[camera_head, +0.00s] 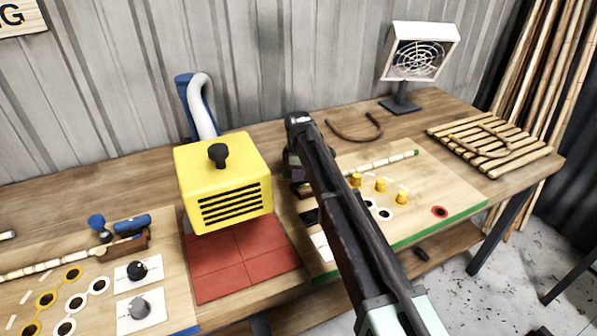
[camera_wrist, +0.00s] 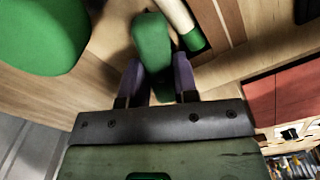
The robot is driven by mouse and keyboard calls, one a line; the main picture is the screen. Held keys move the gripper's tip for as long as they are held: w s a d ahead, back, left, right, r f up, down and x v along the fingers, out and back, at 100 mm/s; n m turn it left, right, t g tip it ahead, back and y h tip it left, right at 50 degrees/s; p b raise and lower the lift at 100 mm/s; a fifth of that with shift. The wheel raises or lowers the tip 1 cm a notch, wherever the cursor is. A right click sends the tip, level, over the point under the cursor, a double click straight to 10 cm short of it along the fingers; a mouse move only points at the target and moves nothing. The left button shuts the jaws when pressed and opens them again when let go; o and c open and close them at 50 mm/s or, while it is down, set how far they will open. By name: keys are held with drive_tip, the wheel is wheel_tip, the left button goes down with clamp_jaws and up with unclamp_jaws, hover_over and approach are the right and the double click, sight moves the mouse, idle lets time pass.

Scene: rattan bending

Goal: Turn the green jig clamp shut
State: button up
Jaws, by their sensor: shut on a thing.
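In the wrist view, the green clamp handle (camera_wrist: 152,42) stands between the two purple fingers of my gripper (camera_wrist: 158,75), which is shut on it. In the head view, my gripper (camera_head: 295,172) is at the left back of the green-edged jig board (camera_head: 450,190), and my arm hides most of it and the clamp. A pale rod (camera_wrist: 181,16) with green beside it lies just past the handle in the wrist view. How far the clamp is turned cannot be told.
A yellow machine (camera_head: 222,180) stands left of my gripper over red tiles (camera_head: 240,258). Yellow pegs (camera_head: 381,185) rise from the board, right of my arm. A bent brown rod (camera_head: 355,135) lies behind. A large green rounded shape (camera_wrist: 40,35) fills the wrist view's upper left.

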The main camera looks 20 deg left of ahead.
drive_tip(key=m, duration=1.2)
drive_tip(key=shift+m, duration=0.3)
idle(0.4)
drive_tip(key=o, duration=0.9)
wheel_tip(320, 180, up, 11)
drive_tip(key=p, duration=1)
drive_tip(key=shift+f+p, duration=0.1)
drive_tip(key=shift+p, duration=0.3)
